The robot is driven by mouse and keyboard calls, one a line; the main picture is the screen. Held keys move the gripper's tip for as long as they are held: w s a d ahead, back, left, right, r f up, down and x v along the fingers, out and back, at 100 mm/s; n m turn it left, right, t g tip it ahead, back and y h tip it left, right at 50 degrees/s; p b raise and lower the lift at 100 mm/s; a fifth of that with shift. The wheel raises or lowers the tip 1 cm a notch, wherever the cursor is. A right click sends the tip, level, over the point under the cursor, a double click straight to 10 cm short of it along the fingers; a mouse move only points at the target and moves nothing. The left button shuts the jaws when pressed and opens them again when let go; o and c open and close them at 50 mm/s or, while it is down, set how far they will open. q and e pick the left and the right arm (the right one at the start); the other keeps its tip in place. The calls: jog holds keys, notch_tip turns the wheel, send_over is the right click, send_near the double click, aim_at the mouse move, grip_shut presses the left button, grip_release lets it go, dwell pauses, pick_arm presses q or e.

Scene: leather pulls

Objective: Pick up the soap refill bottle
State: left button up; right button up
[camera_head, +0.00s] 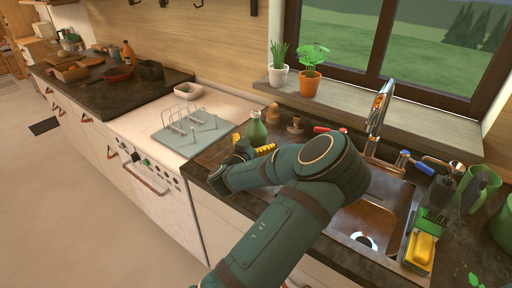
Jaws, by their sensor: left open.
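A green bottle (256,131), which looks like the soap refill bottle, stands upright on the dark counter left of the sink. My left arm reaches across the counter and sink edge. Its gripper (240,148) is small and dark in the view, just left of and in front of the bottle's base. The gripper is open and appears empty. The bottle's lower part is partly hidden, and I cannot tell whether the fingers touch it. My right gripper is not in view.
A yellow ridged item (265,150) lies close to the gripper. Wooden items (295,126) stand right of the bottle. A dish rack (192,130) is on the left.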

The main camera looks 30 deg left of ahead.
pick_arm(q)
jog(key=shift+w, duration=0.25)
jog(key=c, duration=1.2)
jog(key=shift+r, duration=0.15)
jog(key=shift+c, duration=0.2)
